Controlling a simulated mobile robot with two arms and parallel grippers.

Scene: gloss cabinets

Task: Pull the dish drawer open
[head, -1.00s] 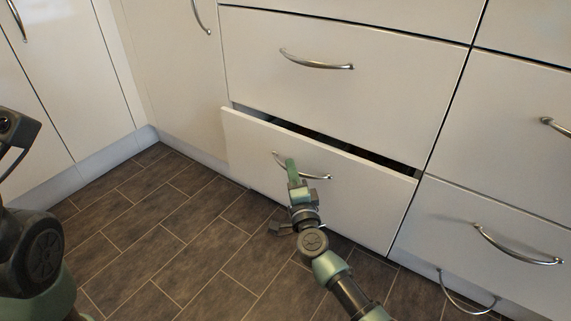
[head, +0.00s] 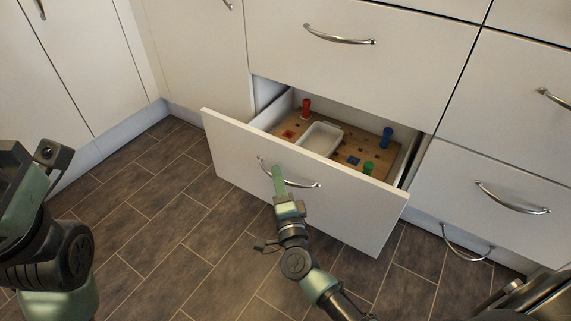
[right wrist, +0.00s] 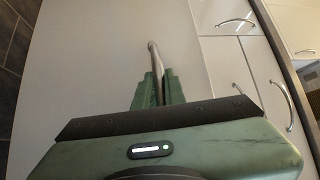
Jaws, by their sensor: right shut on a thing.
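The dish drawer (head: 340,198) is the low white drawer in the middle of the head view, pulled well out from the cabinet. Its curved metal handle (head: 304,184) is on the front panel. My right gripper (head: 278,178) is shut on the left part of this handle. The right wrist view shows the handle (right wrist: 153,55) between the green fingers (right wrist: 158,90). Inside the drawer are a wooden board (head: 345,165), a white tray (head: 320,139), a red peg (head: 306,108), a blue peg (head: 386,138) and a green peg (head: 368,169). My left arm shows at the left; its fingertips are not visible.
A closed drawer (head: 350,70) is directly above. More closed drawers with handles (head: 512,197) are at the right, one with a low handle (head: 467,244). Closed cabinet doors (head: 70,60) stand at the left. The dark tiled floor (head: 150,200) in front is clear.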

